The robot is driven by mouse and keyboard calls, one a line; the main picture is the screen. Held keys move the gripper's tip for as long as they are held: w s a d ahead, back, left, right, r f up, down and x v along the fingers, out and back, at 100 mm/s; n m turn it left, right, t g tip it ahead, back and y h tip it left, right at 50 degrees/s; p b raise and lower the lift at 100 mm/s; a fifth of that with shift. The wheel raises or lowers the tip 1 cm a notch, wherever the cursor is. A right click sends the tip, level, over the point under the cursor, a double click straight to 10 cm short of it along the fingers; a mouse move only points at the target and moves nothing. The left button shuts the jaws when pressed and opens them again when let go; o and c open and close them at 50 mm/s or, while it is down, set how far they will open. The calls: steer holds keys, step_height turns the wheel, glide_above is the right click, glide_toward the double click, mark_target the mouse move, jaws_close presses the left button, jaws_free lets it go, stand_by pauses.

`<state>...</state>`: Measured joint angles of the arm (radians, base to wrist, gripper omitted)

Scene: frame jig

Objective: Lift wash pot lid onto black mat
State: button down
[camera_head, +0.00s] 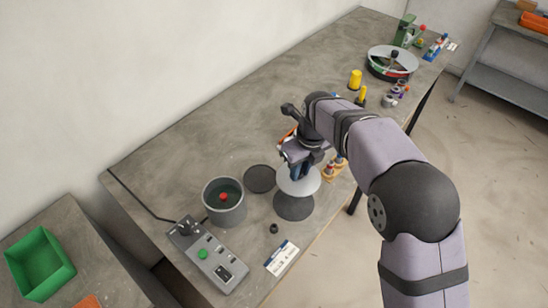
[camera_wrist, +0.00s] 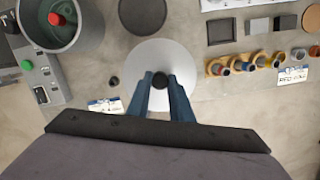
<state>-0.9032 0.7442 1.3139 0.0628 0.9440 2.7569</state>
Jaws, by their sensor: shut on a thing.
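My gripper (camera_head: 299,174) is shut on the dark knob of a pale grey round lid (camera_head: 300,186). The lid appears level and raised above the bench. In the wrist view the knob sits between my blue fingertips (camera_wrist: 160,80), with the lid (camera_wrist: 160,50) around them. A black round mat (camera_head: 260,179) lies left of the lid; it also shows at the top of the wrist view (camera_wrist: 142,14). Another dark round patch (camera_head: 294,207) shows below the lid; I cannot tell whether it is a mat or shadow. The wash pot (camera_head: 223,213) stands open to the left, with a red-topped thing inside.
A control box (camera_head: 208,257) with a green button stands in front of the pot. A small black piece (camera_head: 273,228) and a label card (camera_head: 282,258) lie near the front edge. A wooden holder with small parts (camera_wrist: 245,63) is right of the lid. Bench behind the pot is clear.

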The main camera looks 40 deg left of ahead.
mark_target(299, 185)
steer(key=f+n, duration=0.1)
steer(key=s+d+f+n, duration=0.1)
steer(key=f+n, duration=0.1)
steer(key=f, duration=0.1)
steer(key=shift+s+d+n+g, duration=0.2)
steer(key=shift+s+n+g, duration=0.1)
steer(key=shift+n, duration=0.1)
steer(key=shift+s+f+n, duration=0.1)
steer(key=shift+f+n, duration=0.1)
steer(key=shift+n, duration=0.4)
steer(key=shift+a+f+n, duration=0.15)
steer(key=shift+a+n, duration=0.05)
steer(key=shift+n, duration=0.4)
steer(key=shift+w+a+n+g, duration=0.35)
steer(key=shift+n+g, duration=0.05)
steer(key=shift+n, duration=1.3)
steer(key=shift+f+b, duration=1.4)
steer(key=shift+f, duration=1.05)
steer(key=shift+p, duration=0.4)
